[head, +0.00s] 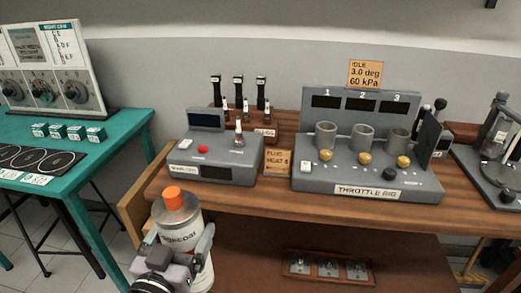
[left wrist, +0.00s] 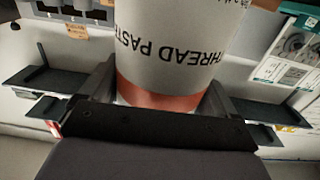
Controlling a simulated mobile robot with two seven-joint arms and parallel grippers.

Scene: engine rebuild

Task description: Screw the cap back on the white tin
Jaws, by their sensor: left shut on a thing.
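The white tin (head: 184,228) is upright at the lower left of the head view, in front of the bench. An orange cap (head: 173,199) sits at its top; I cannot tell whether it is screwed tight. My left gripper (head: 182,240) is shut around the tin's body, one finger on each side. In the left wrist view the tin (left wrist: 175,45) fills the space between the fingers of my left gripper (left wrist: 163,90). It shows "THREAD PASTE" lettering and a red-orange band; its cap is out of that view. My right gripper is not in view.
The wooden bench (head: 225,198) carries a grey tester (head: 215,170) and the throttle rig (head: 365,180). A teal table (head: 95,180) stands at the left with small boxes. A tray of small parts (head: 328,268) lies below the bench top. Floor shows between table and bench.

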